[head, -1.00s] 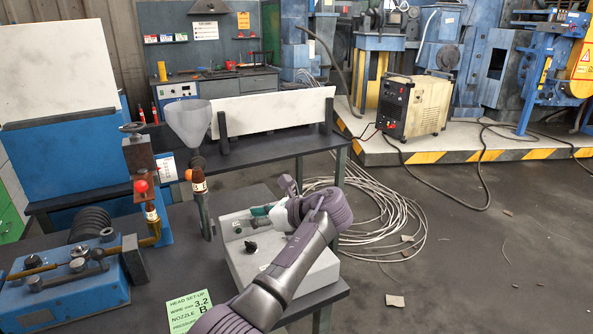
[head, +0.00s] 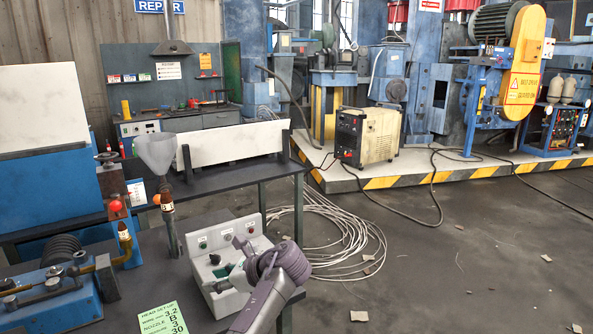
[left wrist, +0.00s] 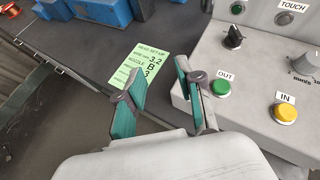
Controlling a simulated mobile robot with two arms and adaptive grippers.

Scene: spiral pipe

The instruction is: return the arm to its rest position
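My left gripper (head: 222,281) is at the near side of the grey control box (head: 243,231) in the head view, with its wrist hiding part of the box. In the left wrist view, the left gripper (left wrist: 160,77) has its two teal-padded fingers apart with nothing between them. The control box (left wrist: 255,65) lies to their right there. Its green OUT button (left wrist: 221,88) is close beside the right finger, and its yellow IN button (left wrist: 285,114) is farther right. My right gripper is in neither view.
A green note (head: 163,319) lies on the dark table, left of the gripper. A blue machine (head: 60,300) with a brass pipe and a grey funnel (head: 157,152) stand farther left. Coiled cable (head: 340,235) lies on the floor, which is mostly open at right.

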